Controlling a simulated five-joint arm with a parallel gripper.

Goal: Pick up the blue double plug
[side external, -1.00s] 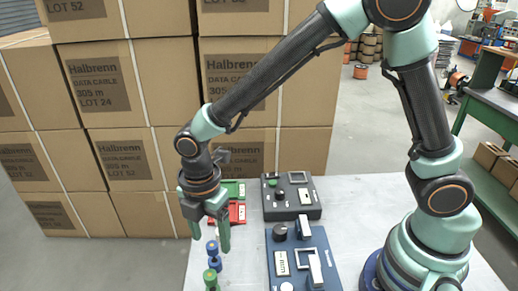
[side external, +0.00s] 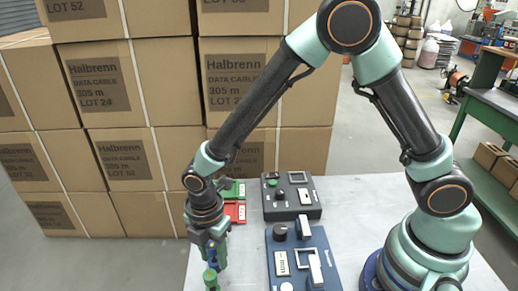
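The blue double plug (side external: 212,252) stands at the front left of the table, largely hidden by my gripper. My gripper (side external: 213,259) points down over it, with its green fingers on either side of the plug. I cannot tell whether the fingers touch the plug or leave a gap. A green double plug (side external: 210,279) stands just in front of the blue one, close to the fingertips.
A blue panel device (side external: 283,262) lies right of the plugs, with a dark grey device (side external: 309,206) behind it. A red block (side external: 235,211) and a green block (side external: 236,189) lie behind my gripper. Cardboard boxes (side external: 100,90) are stacked beyond the table.

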